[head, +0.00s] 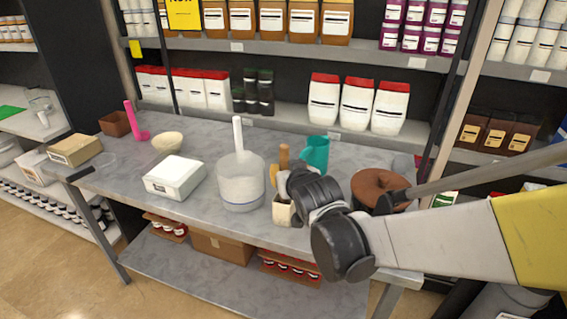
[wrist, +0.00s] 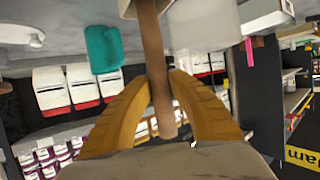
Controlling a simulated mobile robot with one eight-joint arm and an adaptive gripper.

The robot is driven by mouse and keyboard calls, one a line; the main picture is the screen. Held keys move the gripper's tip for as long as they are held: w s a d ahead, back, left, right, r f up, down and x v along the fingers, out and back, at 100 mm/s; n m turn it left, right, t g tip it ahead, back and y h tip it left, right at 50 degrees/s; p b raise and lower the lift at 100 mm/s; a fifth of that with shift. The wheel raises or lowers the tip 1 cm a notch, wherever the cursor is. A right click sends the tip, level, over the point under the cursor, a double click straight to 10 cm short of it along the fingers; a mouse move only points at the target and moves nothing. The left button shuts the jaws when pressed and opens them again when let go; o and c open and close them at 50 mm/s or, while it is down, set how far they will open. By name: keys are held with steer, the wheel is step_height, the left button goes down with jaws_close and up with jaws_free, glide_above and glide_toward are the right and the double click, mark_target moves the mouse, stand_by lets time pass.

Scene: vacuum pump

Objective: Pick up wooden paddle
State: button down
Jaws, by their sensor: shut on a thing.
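The wooden paddle (head: 284,157) stands upright on the table, its brown handle showing above my gripper (head: 279,174). Its lower end is hidden in or behind a small cream container (head: 283,212). In the wrist view, which looks upside down, the paddle's round handle (wrist: 157,75) runs between the two yellow fingers of my gripper (wrist: 161,88). The fingers are shut on the handle, and the handle's end sticks out past them. Whether the paddle is lifted at all I cannot tell.
A clear pot (head: 241,190) with a white handle stands close on the left. A teal scoop (head: 315,154) is just behind on the right, and a brown round lid (head: 381,186) lies farther right. A white box (head: 174,177) and a cream bowl (head: 167,142) are on the left.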

step_height(320, 180, up, 18)
steer(key=p, duration=0.7)
stand_by(0.4)
